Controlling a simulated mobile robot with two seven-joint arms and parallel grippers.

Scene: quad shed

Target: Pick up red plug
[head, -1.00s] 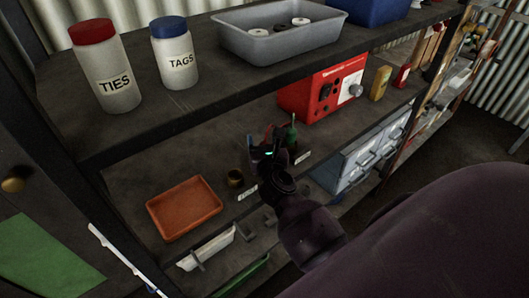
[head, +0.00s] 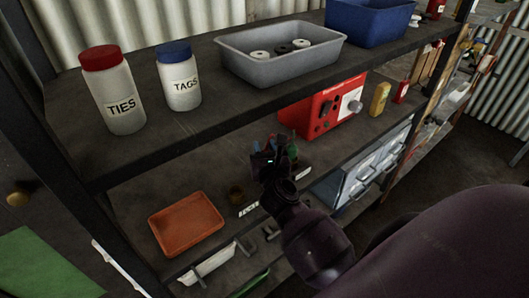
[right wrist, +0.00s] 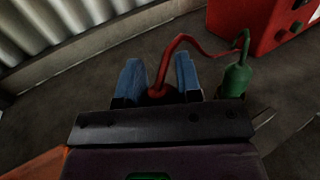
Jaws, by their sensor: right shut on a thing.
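The red plug (right wrist: 163,80) is between the two blue fingers of my right gripper (right wrist: 158,76) in the right wrist view. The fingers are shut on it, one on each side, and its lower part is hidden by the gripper. A red cable (right wrist: 185,38) runs from it up and to the right. In the head view my right gripper (head: 270,157) is over the middle shelf and mostly hides the plug. A green plug (right wrist: 235,78) stands just right of the fingers, apart from the red one. My left gripper is not in view.
A red box with knobs (head: 325,108) stands behind the gripper. Grey drawers (head: 368,170) are to the right.

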